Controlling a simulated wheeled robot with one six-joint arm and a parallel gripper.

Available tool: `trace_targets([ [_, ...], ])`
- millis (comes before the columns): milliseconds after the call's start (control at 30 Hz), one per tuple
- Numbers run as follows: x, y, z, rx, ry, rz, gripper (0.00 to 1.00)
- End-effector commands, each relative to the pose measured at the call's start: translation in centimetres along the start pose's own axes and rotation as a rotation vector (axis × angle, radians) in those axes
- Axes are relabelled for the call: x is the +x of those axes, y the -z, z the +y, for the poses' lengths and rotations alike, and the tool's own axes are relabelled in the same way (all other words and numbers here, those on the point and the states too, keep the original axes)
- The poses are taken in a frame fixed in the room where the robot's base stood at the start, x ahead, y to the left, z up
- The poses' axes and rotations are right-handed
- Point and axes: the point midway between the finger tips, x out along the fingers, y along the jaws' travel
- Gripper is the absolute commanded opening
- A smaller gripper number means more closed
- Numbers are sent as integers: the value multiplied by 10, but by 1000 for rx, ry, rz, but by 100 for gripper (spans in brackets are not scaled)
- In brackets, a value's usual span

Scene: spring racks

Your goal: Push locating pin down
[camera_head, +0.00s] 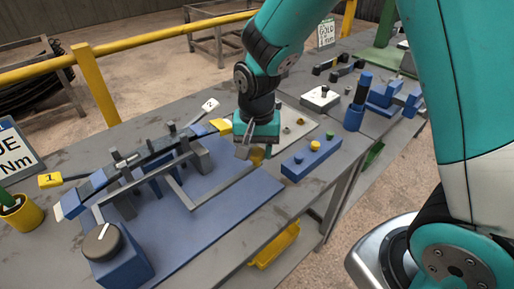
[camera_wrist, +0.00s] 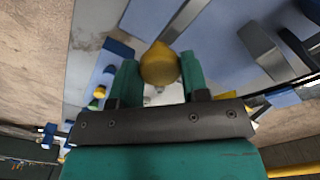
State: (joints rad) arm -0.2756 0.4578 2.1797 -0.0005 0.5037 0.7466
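A round yellow knob (camera_wrist: 160,65), apparently the top of the locating pin, sits between the two fingers of my gripper (camera_wrist: 161,72) in the wrist view. The fingers border it closely on both sides and appear shut on it.
A blue block with yellow, green and blue buttons (camera_head: 312,156) stands just right of my gripper. A grey-and-blue clamp frame (camera_head: 150,165) rises at left. A blue box with a black dial (camera_head: 116,262) stands at the front left. The plate's front is clear.

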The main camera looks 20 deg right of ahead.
Motion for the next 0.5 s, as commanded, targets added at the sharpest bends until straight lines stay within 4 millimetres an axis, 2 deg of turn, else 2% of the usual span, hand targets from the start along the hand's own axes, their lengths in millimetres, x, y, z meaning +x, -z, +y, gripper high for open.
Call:
trace_targets([
  [133, 2, 0, 0, 1, -1, 0, 0],
  [233, 13, 0, 0, 1, -2, -1, 0],
  [500, 74, 0, 1, 1, -4, -3, 0],
])
